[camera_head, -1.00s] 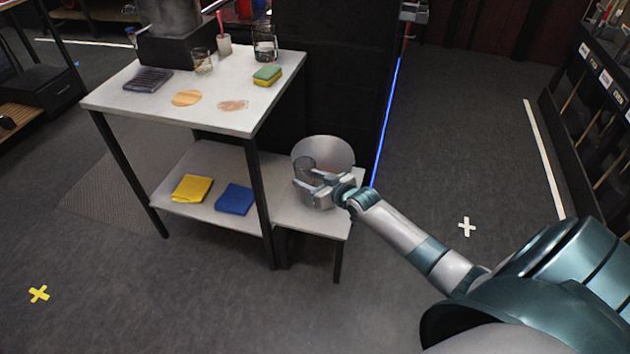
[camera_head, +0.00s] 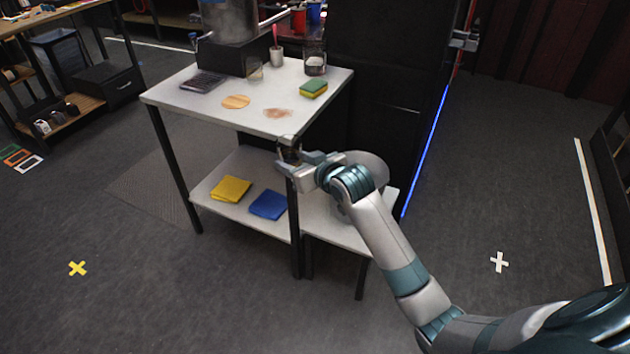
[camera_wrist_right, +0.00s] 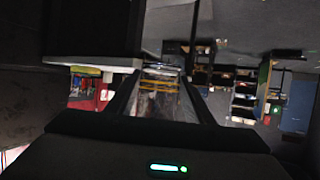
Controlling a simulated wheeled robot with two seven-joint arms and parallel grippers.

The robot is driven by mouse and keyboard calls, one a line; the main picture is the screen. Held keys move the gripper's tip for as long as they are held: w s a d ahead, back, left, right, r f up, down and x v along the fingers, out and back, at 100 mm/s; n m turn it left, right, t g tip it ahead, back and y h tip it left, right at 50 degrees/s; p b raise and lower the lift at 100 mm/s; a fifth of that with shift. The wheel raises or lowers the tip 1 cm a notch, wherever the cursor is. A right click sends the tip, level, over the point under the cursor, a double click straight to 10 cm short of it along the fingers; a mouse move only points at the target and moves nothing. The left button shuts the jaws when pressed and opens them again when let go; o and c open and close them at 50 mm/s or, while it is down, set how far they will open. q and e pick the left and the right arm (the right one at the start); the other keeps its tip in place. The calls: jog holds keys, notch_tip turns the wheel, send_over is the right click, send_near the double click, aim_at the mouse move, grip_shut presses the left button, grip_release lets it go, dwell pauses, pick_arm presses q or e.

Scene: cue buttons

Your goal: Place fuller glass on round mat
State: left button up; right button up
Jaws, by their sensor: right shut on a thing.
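The round wooden mat (camera_head: 236,102) lies flat on the white tabletop, left of the middle. My right gripper (camera_head: 287,153) is in front of the table's near right edge, roughly at tabletop height. It is shut on a glass (camera_wrist_right: 158,100), which shows between the fingers in the right wrist view; in the head view the fingers mostly hide it. Another clear glass (camera_head: 253,70) stands at the back of the tabletop and is faint. The fill levels are too unclear to compare. My left gripper is not in view.
The tabletop (camera_head: 185,110) also bears a pinkish flat patch (camera_head: 278,113), a green-yellow sponge (camera_head: 313,88), a glass jar (camera_head: 315,64), a dark tray (camera_head: 203,82) and a cup with a brush (camera_head: 277,56). Yellow (camera_head: 230,189) and blue (camera_head: 268,205) cloths lie on the lower shelf.

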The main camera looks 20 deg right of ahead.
jog(key=s+a+r, duration=0.1)
jog(key=s+r, duration=0.2)
jog(key=r, duration=0.3)
jog(key=s+a+r+m+h, duration=0.1)
jog(key=s+a+r, duration=0.1)
jog(key=r, duration=0.5)
jog(key=s+a+r+m+h, duration=0.1)
jog(key=s+r, duration=0.3)
jog(key=r, duration=0.2)
jog(key=shift+s+a+r, duration=0.35)
jog(key=shift+s+a, duration=0.05)
jog(key=shift+w+a, duration=0.1)
jog(key=shift+w, duration=0.05)
